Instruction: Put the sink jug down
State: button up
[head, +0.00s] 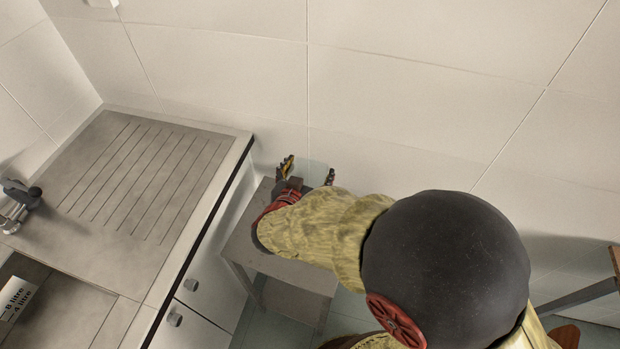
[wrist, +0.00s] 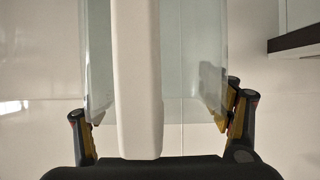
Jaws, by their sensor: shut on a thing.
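My gripper (head: 308,174) is shut on the sink jug, a clear see-through vessel with a white upright bar that looks like its handle. In the wrist view the jug (wrist: 186,60) fills the middle, between the fingers of my gripper (wrist: 162,122). In the head view the jug (head: 318,172) is only a faint clear shape between the fingers, near the wall. My arm hides part of the space below it. I cannot tell whether the jug's base touches anything.
A small grey table (head: 242,250) stands below my gripper, partly covered by my arm. To its left is a counter with a grooved drainboard (head: 140,180), a tap (head: 20,205) and a sink basin holding a white label marked in litres (head: 14,298). A tiled wall stands behind.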

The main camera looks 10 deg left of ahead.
aim_at(312, 174)
notch_tip(312, 174, down, 4)
jog(key=shift+w+r+b, duration=0.15)
jog(key=shift+b, duration=0.85)
jog(key=shift+r, duration=0.1)
jog(key=o, duration=1.6)
jog(key=shift+c, duration=0.2)
jog(key=shift+o, duration=0.4)
